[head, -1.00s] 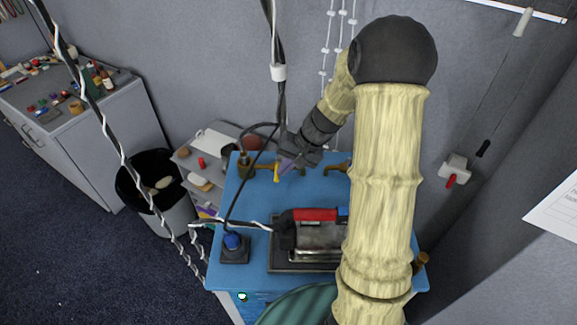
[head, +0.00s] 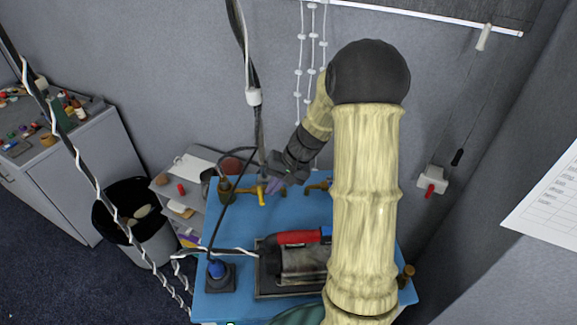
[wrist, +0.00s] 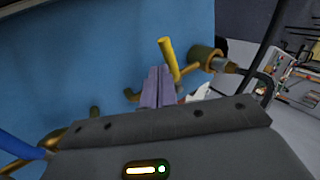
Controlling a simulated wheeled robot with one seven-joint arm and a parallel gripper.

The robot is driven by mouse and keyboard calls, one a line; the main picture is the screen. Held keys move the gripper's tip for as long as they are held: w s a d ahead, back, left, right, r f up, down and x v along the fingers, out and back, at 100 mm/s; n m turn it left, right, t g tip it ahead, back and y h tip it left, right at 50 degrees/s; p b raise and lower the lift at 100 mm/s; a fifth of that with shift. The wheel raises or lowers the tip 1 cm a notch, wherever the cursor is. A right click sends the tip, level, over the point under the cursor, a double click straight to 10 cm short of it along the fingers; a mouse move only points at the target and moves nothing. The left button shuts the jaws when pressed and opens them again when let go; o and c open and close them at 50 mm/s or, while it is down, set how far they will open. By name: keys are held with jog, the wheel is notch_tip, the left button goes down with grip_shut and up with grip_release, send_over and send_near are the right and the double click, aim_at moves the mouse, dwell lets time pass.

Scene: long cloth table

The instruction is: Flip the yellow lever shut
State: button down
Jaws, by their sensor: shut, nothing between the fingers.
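The yellow lever (head: 261,196) is a short bar on a brass pipe fitting (head: 243,189) at the back left of the blue table. In the head view it points toward the front of the table. In the wrist view the lever (wrist: 168,58) stands just beyond and slightly right of my fingertips, tilted a little. My gripper (head: 273,187) is right beside the lever, to its right in the head view. Its purple fingers (wrist: 158,88) are together and hold nothing. I cannot tell whether they touch the lever.
A black and red machine (head: 300,255) sits mid-table, partly behind my arm. A blue knob on a dark base (head: 218,272) is at front left. Another brass fitting (head: 318,187) stands right of my gripper. Cables hang at the left. A bin (head: 150,240) stands left of the table.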

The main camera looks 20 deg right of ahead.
jog(key=d+b+v, duration=0.1)
jog(key=b+v, duration=0.1)
jog(key=v, duration=1)
jog(key=shift+s, duration=0.2)
jog(key=shift+d, duration=0.15)
